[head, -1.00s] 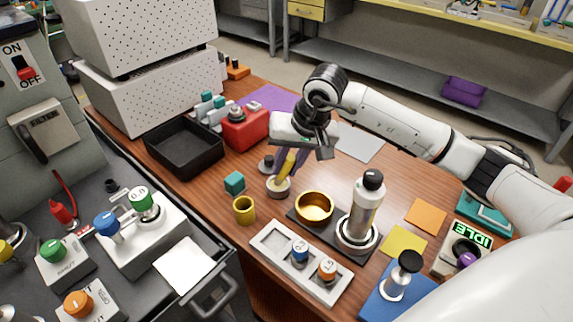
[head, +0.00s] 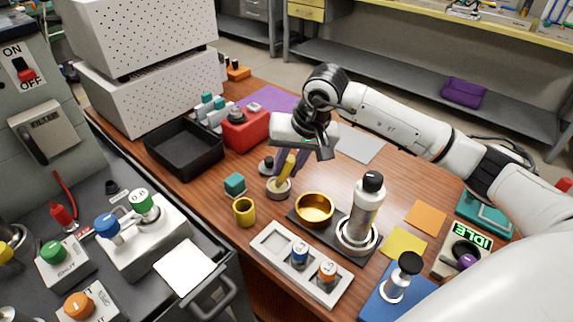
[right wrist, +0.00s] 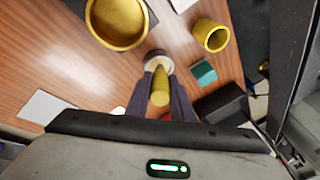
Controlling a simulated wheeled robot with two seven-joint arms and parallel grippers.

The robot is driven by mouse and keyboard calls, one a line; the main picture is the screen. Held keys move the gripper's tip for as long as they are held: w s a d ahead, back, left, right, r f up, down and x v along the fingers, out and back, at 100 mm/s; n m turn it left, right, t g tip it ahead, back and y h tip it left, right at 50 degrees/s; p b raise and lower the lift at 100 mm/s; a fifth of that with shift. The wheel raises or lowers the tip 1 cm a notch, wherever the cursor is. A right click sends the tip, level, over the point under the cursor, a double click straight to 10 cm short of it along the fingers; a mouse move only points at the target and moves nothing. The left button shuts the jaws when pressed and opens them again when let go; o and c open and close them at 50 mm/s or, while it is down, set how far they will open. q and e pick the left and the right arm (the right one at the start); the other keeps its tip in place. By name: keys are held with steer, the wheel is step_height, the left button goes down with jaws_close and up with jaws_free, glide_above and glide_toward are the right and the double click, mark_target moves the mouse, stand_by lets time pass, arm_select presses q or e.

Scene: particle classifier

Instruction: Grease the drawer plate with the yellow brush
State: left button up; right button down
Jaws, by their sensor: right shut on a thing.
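The yellow brush (head: 287,172) stands with its lower end in a small round pale pot (head: 279,189) on the wooden table. My right gripper (head: 289,164) is shut on the brush from above; the purple fingers flank its yellow handle (right wrist: 160,90) in the right wrist view. The bristles are hidden in the pot (right wrist: 158,60). My left gripper is not in view.
A yellow cup (head: 244,211), a teal cube (head: 234,184) and a gold bowl (head: 314,208) stand close around the pot. A bottle (head: 367,208) is to the right. A black tray (head: 184,150) is to the left. The drawer handle (head: 214,297) sticks out in front.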

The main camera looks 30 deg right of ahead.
steer(key=shift+w+r+p, duration=0.1)
steer(key=shift+r+p, duration=1.55)
steer(key=shift+r, duration=1.75)
steer(key=s+a+r+n, duration=0.2)
steer(key=s+a+r, duration=0.1)
steer(key=s, duration=0.3)
steer(key=s+a+r+n+g+y, duration=0.1)
steer(key=s+a+r+n, duration=0.2)
steer(key=s, duration=0.4)
steer(key=shift+s+a+r+n+y, duration=0.2)
steer(key=shift+a+r+n+y, duration=0.1)
steer(key=shift+a, duration=0.35)
